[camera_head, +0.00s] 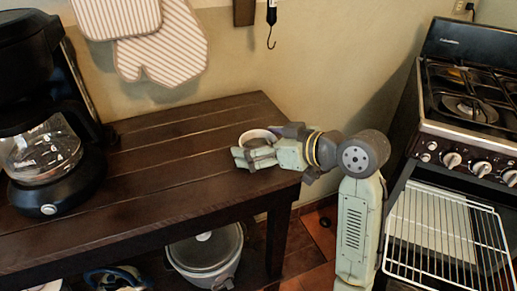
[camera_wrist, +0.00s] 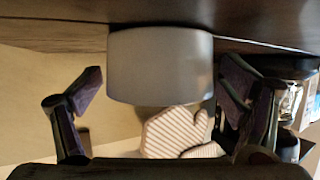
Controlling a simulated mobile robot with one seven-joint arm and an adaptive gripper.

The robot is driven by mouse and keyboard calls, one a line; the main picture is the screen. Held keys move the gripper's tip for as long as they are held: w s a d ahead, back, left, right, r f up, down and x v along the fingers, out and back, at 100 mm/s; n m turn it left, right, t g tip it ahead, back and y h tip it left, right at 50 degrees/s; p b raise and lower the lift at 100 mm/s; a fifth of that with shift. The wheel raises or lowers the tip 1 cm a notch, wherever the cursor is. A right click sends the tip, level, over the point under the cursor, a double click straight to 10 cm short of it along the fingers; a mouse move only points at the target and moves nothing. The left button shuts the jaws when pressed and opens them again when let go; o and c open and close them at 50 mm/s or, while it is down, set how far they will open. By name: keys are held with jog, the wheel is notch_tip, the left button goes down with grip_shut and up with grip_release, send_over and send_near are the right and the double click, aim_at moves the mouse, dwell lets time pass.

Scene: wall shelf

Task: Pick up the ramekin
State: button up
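The ramekin (camera_head: 256,136) is a small pale round dish on the dark wooden table, near its right end. My gripper (camera_head: 251,156) is low over the table at the near side of the ramekin and hides its lower part in the head view. In the wrist view, which looks upside down, the ramekin (camera_wrist: 160,65) is a plain grey-white form resting against the wood. The fingers of my gripper (camera_wrist: 163,82) are spread to either side of it, with a gap on both sides. The gripper is open and empty.
The slatted table (camera_head: 160,160) is clear between the ramekin and the black coffee maker (camera_head: 48,185) at left. A striped oven mitt (camera_head: 165,50) hangs on the wall behind. A stove (camera_head: 465,110) with its oven open stands at right. A rice cooker (camera_head: 206,252) is below the table.

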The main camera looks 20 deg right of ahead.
jog(key=c, duration=1.3)
jog(key=shift+c, duration=0.6)
jog(key=shift+r, duration=0.25)
